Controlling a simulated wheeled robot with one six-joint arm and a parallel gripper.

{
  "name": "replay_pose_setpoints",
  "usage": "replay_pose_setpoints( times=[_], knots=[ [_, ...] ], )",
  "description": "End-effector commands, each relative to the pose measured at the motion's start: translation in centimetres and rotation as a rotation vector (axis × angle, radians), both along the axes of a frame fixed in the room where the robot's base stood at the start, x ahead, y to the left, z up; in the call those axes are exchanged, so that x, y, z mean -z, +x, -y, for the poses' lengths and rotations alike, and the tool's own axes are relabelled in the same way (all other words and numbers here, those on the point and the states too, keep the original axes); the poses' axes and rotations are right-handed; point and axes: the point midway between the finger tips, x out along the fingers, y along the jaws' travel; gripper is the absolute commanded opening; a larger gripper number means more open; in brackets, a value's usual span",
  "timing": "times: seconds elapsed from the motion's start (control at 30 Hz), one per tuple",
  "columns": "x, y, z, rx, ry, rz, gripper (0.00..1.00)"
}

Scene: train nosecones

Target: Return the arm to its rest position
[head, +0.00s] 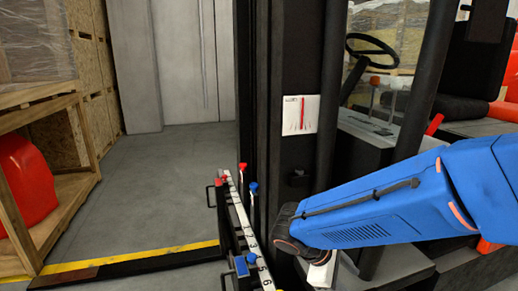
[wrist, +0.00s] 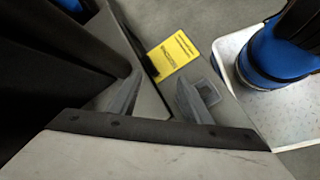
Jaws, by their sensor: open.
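My blue arm (head: 385,205) reaches in from the right of the head view, in front of the forklift. Its dark wrist end (head: 290,235) is beside the forklift's black mast, close to the numbered white strip. The gripper's fingers cannot be made out clearly in the head view. In the wrist view my gripper (wrist: 160,98) shows two grey fingers spread apart, with nothing held between them. A yellow label (wrist: 173,58) with black print lies beyond the fingers on a grey surface.
The black forklift mast (head: 262,110) stands close to the arm. A white numbered strip (head: 240,215) carries red and blue-topped levers. A wooden rack (head: 75,190) holds a red nosecone (head: 25,180) at left. Grey floor (head: 160,185) with a yellow line (head: 130,257) is open between.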

Motion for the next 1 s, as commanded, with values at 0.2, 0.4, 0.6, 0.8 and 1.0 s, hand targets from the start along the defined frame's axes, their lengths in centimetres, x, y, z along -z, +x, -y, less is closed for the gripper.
replay_pose_setpoints(
  times=[0.2,0.4,0.6,0.8,1.0],
  knots=[
    [-1.2,-3.0,3.0,0.210,0.200,0.094,0.44],
    [-2.2,-5.5,4.5,0.392,0.379,0.200,0.44],
    [-3.4,-7.6,5.3,0.565,0.551,0.324,0.44],
    [-4.9,-9.4,5.7,0.723,0.715,0.465,0.44],
    [-6.1,-10.6,5.8,0.834,0.835,0.582,0.44]
  ],
)
